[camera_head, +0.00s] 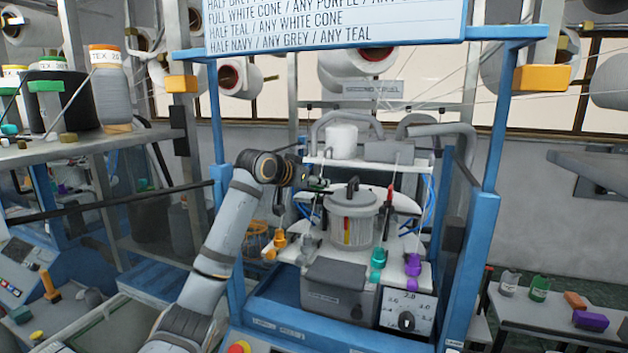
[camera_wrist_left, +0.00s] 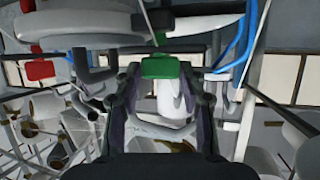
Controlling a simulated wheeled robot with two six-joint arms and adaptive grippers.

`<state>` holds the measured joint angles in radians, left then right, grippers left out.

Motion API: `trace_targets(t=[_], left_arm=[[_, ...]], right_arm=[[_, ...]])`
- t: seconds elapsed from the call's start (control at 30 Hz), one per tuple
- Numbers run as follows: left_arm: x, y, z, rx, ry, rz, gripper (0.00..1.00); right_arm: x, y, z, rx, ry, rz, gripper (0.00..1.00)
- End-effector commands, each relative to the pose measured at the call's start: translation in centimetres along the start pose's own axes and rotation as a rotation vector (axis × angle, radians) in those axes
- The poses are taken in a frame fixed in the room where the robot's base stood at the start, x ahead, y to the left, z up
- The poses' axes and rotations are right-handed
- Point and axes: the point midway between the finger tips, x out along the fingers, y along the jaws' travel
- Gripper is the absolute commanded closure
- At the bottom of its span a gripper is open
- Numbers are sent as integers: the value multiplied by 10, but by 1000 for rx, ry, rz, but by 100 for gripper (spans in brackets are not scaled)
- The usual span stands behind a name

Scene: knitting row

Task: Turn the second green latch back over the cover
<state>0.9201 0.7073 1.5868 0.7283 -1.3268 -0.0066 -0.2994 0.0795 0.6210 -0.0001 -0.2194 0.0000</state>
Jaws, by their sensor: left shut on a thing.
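The lidded grey cover (camera_head: 352,222) stands on the white machine deck in the middle of the blue frame. My left gripper (camera_head: 314,184) reaches in from the left, beside the cover's upper left side. In the left wrist view, my left gripper (camera_wrist_left: 160,72) is shut on a green latch (camera_wrist_left: 160,67), which sits between its fingertips. The latch is mostly hidden by the gripper in the head view. A smaller green part (camera_wrist_left: 160,38) shows just beyond it. I cannot tell if the latch lies over the cover. My right gripper is out of view.
A red tool (camera_head: 389,194) stands right of the cover. Orange (camera_head: 279,238), teal (camera_head: 378,259) and purple (camera_head: 412,265) pieces stand on the deck's front. Red parts (camera_wrist_left: 40,69) show left in the wrist view. Blue posts (camera_head: 490,170) bound the machine.

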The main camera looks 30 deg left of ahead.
Motion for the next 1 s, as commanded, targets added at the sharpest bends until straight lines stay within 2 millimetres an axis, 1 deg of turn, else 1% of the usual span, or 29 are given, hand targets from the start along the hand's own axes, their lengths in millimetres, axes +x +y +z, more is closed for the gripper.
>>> trace_targets(t=[0.03, 0.23, 0.4, 0.67, 0.7, 0.87, 1.0], left_arm=[[-1, 3, -4, -15, -1, -39, 91], [-1, 5, -4, -84, 0, -195, 92], [0, 4, -1, -108, 1, -253, 92], [0, 4, 0, -109, 2, -256, 93], [0, 4, 0, -109, 1, -256, 60], [0, 4, 0, -108, 1, -255, 38], [0, 4, 0, -108, 1, -255, 38]], right_arm=[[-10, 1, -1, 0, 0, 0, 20], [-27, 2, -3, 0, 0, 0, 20], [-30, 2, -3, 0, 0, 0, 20], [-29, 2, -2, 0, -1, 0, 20], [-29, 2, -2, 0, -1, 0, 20], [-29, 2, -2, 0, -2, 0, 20], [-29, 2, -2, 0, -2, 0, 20]])
